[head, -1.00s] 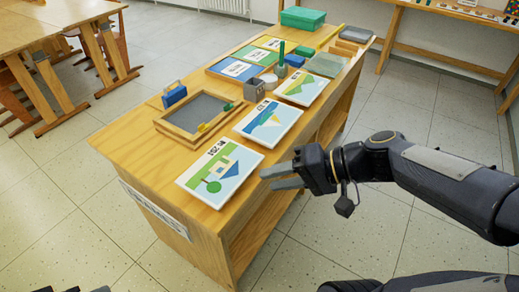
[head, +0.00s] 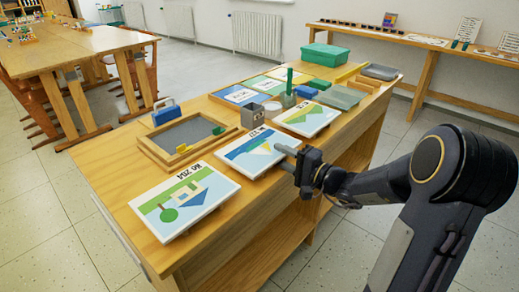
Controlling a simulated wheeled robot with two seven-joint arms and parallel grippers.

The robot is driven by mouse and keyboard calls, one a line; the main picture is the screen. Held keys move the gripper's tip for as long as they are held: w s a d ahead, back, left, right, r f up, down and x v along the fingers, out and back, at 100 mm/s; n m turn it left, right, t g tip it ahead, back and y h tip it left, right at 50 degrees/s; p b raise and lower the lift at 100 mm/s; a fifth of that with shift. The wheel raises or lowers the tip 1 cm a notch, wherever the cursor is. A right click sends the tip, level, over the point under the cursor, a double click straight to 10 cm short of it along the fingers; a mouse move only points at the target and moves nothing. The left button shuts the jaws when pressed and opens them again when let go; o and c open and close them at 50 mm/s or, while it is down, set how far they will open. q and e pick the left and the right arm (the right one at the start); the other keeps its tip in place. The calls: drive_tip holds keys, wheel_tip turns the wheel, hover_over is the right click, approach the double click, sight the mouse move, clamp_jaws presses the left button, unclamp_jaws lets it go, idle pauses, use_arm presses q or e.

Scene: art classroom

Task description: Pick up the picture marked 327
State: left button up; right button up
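The picture marked 327 (head: 246,152) is a white panel with a blue and yellow design. My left gripper is not in view.
A panel marked 204 (head: 184,200) lies nearer, and another panel (head: 308,118) lies farther along. Behind the 327 panel are a wooden tray (head: 160,153) and a grey cup (head: 252,116). A green box (head: 326,54) stands at the far end. The table's near left corner is bare.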

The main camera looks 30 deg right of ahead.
sight(259, 148)
drive_tip(key=x, duration=0.2)
drive_tip(key=shift+w+a, duration=0.15)
drive_tip(key=shift+w, duration=0.1)
clamp_jaws()
